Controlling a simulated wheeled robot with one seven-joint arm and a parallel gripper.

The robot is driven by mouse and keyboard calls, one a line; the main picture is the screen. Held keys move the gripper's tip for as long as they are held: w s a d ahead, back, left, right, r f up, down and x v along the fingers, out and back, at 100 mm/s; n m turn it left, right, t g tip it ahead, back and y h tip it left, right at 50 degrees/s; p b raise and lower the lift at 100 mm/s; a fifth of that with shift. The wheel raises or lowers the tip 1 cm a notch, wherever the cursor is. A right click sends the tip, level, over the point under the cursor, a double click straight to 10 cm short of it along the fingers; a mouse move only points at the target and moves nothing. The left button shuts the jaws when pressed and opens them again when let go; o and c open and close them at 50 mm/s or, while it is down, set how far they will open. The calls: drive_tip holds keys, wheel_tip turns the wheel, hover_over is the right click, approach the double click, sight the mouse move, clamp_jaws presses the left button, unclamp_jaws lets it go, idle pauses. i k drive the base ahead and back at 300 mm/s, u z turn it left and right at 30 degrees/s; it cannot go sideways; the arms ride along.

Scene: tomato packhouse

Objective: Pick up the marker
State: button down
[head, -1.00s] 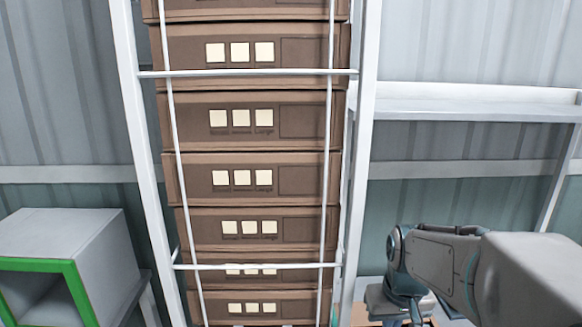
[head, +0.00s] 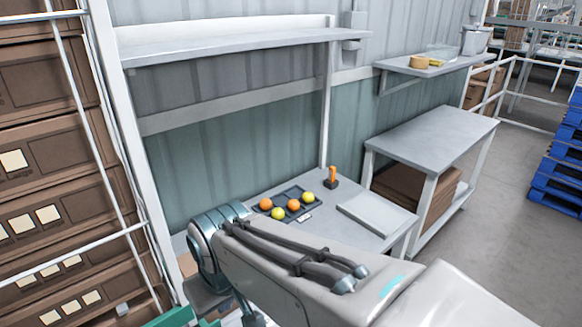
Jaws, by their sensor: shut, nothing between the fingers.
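I cannot make out a marker in the head view. My arm reaches in from the lower right and bends down at the left, in front of the workbench (head: 345,185). It hides the near left part of the bench. My gripper is not in view, and the parts below the bend are cut off by the lower edge.
On the bench are a dark tray (head: 272,195) with orange and yellow round fruit, a small orange-and-black item (head: 332,177) and a flat grey plate (head: 374,213). Stacked brown crates (head: 45,150) stand left. A second table (head: 432,137) and blue pallets (head: 560,165) stand right, with open floor between.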

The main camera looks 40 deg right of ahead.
sight(332, 169)
drive_tip(key=z, duration=0.45)
drive_tip(key=k, duration=1.15)
drive_tip(key=z, duration=1.4)
drive_tip(key=i, duration=1.25)
drive_tip(key=u, duration=0.45)
drive_tip(key=i, duration=0.55)
drive_tip(key=u, duration=1.8)
